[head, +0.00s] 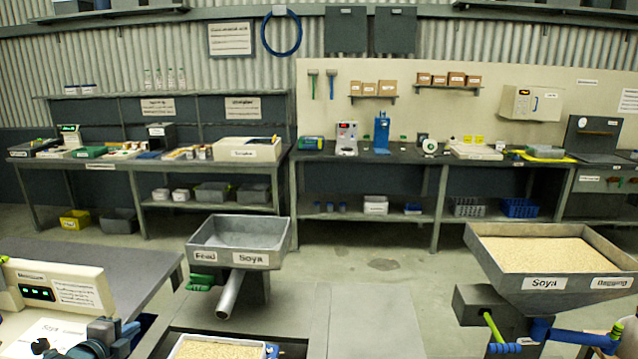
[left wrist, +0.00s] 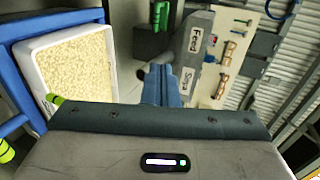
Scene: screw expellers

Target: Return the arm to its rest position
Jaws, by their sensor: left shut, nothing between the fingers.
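The tip of my left gripper (head: 272,350) just shows at the bottom edge of the head view, beside the right corner of a grain tray (head: 176,353). In the left wrist view its blue fingers (left wrist: 160,88) are together and empty. They point toward the grey hopper labelled Feed and Soya (head: 240,232), which also shows there (left wrist: 196,25) beyond the fingers. The grain tray (left wrist: 38,75) is to the left of the fingers in that view. Most of my left arm is hidden. I do not make out my right gripper.
A sloping spout (head: 230,293) comes from the hopper. A second hopper (head: 558,284) full of grain stands at the right. A meter (head: 38,292) is on the left bench. Long work tables (head: 436,162) line the back wall. The middle floor (head: 395,263) is clear.

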